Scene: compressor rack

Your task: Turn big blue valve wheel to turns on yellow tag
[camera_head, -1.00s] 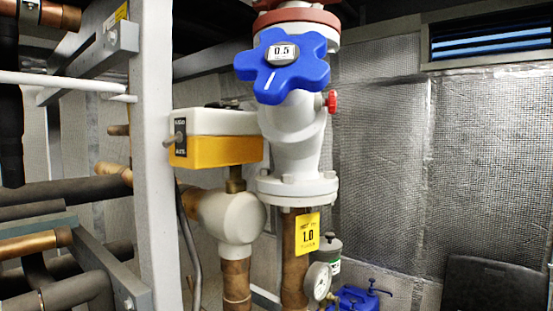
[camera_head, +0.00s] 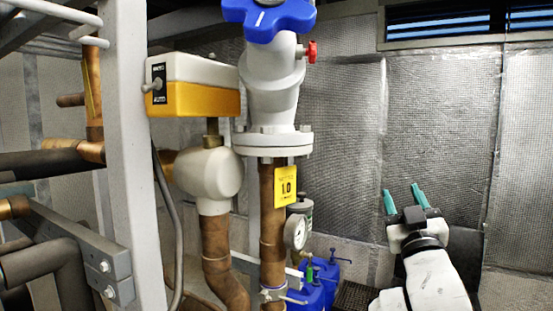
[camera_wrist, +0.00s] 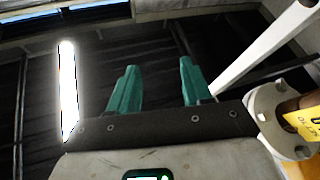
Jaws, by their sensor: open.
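The big blue valve wheel (camera_head: 268,18) is at the top of the head view, its upper part cut off. A white mark shows on its near lobe. It sits on a grey valve body (camera_head: 272,85). The yellow tag (camera_head: 286,187) reads 1.0 and hangs on the copper pipe below the flange. My gripper (camera_head: 403,196), with teal fingers, is at the lower right, well apart from the wheel, open and empty, pointing up. The wrist view also shows my gripper (camera_wrist: 158,85) open, with part of the yellow tag (camera_wrist: 303,125) at the right edge. The wheel's counter is out of view.
A small red handle (camera_head: 312,51) sticks out right of the valve body. A white and yellow box (camera_head: 195,85) is to its left. A gauge (camera_head: 296,232) and blue containers (camera_head: 325,275) stand below. A grey post (camera_head: 135,160) is at left. The space right of the valve is open.

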